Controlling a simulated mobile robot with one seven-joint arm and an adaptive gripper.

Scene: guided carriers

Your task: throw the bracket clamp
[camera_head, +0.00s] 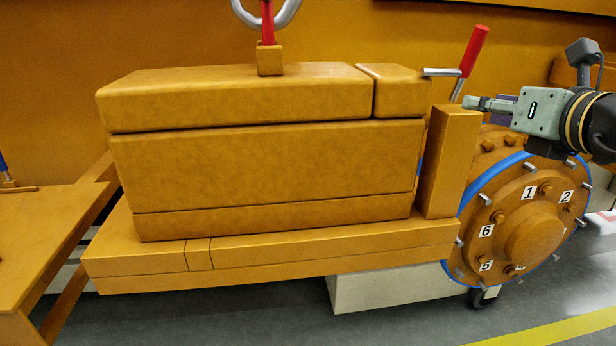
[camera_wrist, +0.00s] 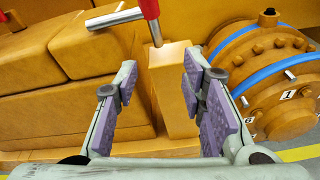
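The bracket clamp shows a red handle (camera_head: 474,51) on a thin steel shaft, leaning up to the right, with a short grey bar pointing left. It stands on top of an orange post (camera_head: 452,150). In the wrist view, the red handle (camera_wrist: 150,9) is cut by the top edge, and the grey bar (camera_wrist: 115,17) lies to its left. My gripper (camera_head: 468,103) is beside the top of the post, below the handle. In the wrist view my gripper (camera_wrist: 160,88) is open, with the post seen between its purple pads. Nothing is held.
A large orange block (camera_head: 265,170) fills the space left of the post. A round flange (camera_head: 530,225) with a blue ring, bolts and number labels is at right, below my arm. Another red-handled piece with a grey ring (camera_head: 267,20) stands on the block. Grey floor is in front.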

